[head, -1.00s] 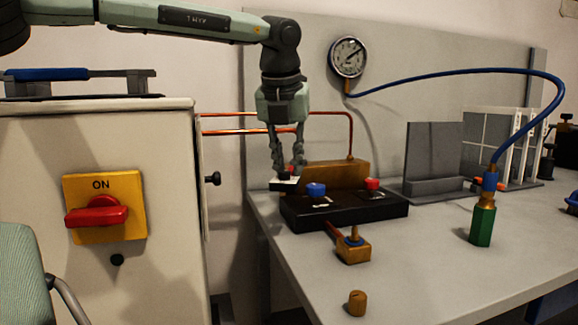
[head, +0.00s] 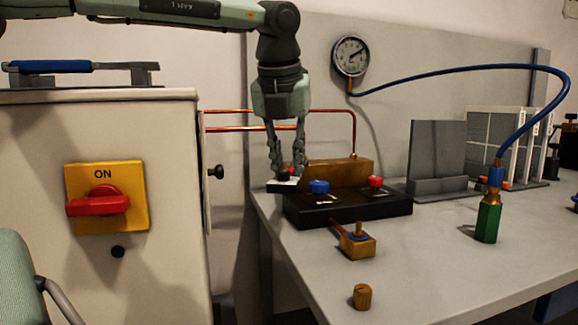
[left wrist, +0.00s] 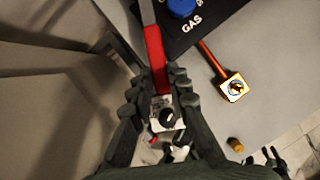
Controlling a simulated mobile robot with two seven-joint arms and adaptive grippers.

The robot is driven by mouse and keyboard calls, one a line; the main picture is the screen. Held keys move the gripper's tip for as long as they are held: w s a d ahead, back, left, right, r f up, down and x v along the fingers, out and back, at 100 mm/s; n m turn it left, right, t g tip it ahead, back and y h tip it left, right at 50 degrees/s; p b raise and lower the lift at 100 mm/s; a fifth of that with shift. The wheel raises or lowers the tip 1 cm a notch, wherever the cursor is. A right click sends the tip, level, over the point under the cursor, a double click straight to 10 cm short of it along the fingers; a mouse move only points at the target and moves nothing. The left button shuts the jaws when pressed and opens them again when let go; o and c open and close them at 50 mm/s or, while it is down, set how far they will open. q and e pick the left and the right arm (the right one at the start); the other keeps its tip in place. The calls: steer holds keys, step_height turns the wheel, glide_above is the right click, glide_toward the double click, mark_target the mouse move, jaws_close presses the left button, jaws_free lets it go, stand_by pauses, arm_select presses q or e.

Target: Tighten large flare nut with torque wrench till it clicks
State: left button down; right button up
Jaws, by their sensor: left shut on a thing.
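My left gripper (head: 287,168) is shut on a red-handled tool (left wrist: 155,55), apparently the torque wrench. Its grey bar runs to the top of the left wrist view. A white piece with a black round part (left wrist: 167,117) shows between the fingers. In the head view, a white piece (head: 281,186) shows under the fingertips, beside the black manifold's left end. Which part is the large flare nut is unclear. A brass block with a blue ring and stem (head: 357,244) sits on a copper pipe before the manifold. My right gripper is not in view.
The black manifold (head: 350,208) has blue and red knobs. A loose brass cap (head: 362,297) stands near the bench's front edge. A cabinet with a red switch (head: 100,201) stands left.

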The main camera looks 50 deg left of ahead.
arm_select(q)
steer(key=shift+r, duration=0.15)
steer(key=shift+r+p, duration=1.65)
steer(key=shift+r, duration=0.5)
